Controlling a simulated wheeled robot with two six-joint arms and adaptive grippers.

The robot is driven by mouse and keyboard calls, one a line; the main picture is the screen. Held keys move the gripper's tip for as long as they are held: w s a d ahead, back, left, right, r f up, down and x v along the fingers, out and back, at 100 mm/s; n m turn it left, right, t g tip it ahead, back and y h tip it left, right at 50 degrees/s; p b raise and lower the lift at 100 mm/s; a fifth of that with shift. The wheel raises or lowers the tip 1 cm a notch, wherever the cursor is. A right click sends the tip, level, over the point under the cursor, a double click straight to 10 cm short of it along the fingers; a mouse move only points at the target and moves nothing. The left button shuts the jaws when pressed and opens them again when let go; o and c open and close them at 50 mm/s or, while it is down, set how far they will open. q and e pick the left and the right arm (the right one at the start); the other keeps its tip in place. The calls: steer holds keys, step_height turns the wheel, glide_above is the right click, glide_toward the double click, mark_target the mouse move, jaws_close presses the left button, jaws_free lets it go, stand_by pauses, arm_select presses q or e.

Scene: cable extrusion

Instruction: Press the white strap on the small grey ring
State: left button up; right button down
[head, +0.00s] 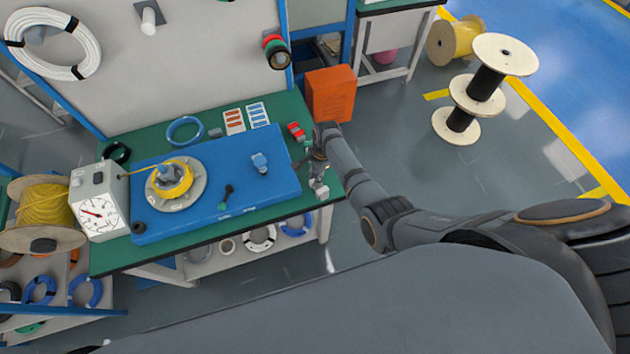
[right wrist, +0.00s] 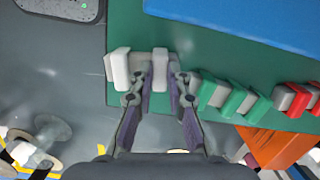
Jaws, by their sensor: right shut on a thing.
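The white strap (right wrist: 119,68) has two white end pieces with a grey middle and sits at the green table's edge. It also shows small in the head view (head: 322,192). My right gripper (right wrist: 160,72) is shut on the end piece nearer the green straps, one finger on each side. In the head view my right gripper (head: 317,176) is at the right end of the table. My left gripper is out of view.
Green straps (right wrist: 229,100) and red straps (right wrist: 294,98) stand in a row beside the white one. A blue board (head: 262,190) carries a yellow coil (head: 170,188) on a pale disc. A dial box (head: 101,207) stands left; an orange box (head: 331,94) stands behind the table.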

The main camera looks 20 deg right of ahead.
steer(key=shift+r+p, duration=3)
steer(key=shift+p, duration=0.1)
steer(key=shift+r, duration=1)
